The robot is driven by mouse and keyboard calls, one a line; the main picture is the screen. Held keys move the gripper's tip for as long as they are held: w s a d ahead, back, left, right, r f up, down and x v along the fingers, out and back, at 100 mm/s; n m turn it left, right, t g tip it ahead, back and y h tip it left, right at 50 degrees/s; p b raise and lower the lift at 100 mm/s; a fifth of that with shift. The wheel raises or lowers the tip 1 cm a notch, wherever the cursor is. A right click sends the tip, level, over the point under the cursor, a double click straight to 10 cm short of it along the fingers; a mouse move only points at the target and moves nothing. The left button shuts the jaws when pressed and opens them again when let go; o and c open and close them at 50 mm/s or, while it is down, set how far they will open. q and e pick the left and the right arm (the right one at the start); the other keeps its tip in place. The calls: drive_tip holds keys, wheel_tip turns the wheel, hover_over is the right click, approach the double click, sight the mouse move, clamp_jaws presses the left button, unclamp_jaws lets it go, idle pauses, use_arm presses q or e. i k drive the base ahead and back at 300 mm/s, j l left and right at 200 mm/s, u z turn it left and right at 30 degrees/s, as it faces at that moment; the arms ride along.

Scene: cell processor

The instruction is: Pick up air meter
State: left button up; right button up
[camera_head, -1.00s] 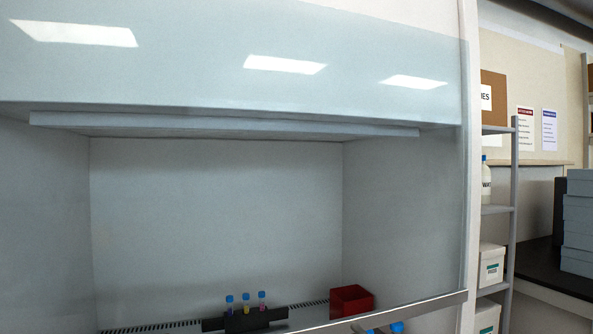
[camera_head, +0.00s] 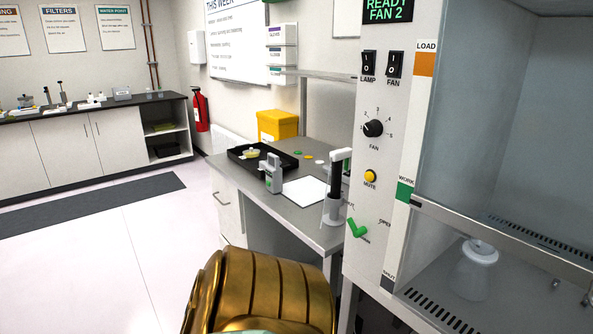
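A small upright grey-green device (camera_head: 272,174), which looks like the air meter, stands near the front left edge of the grey side table (camera_head: 228,178), just in front of a black tray (camera_head: 238,152). A taller black and white device with a green part (camera_head: 336,178) stands in a white holder (camera_head: 332,210) at the table's right side, close to the cabinet. Which of the two is the air meter is not fully certain. A gold part of my arm fills the bottom middle. Neither gripper shows.
A cabinet control panel (camera_head: 376,150) with switches, a knob and a green lever stands right of the table. A white sheet (camera_head: 305,191) lies on the table. A yellow bin (camera_head: 277,125) is behind it.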

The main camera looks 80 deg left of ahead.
sight(273, 170)
drive_tip(key=u, duration=2.85)
drive_tip(key=i+j+z, duration=0.15)
drive_tip(key=i, duration=0.25)
drive_tip(key=i+j+z, duration=0.15)
drive_tip(key=i, duration=0.3)
drive_tip(key=i+j+z, duration=0.15)
drive_tip(key=i, duration=0.25)
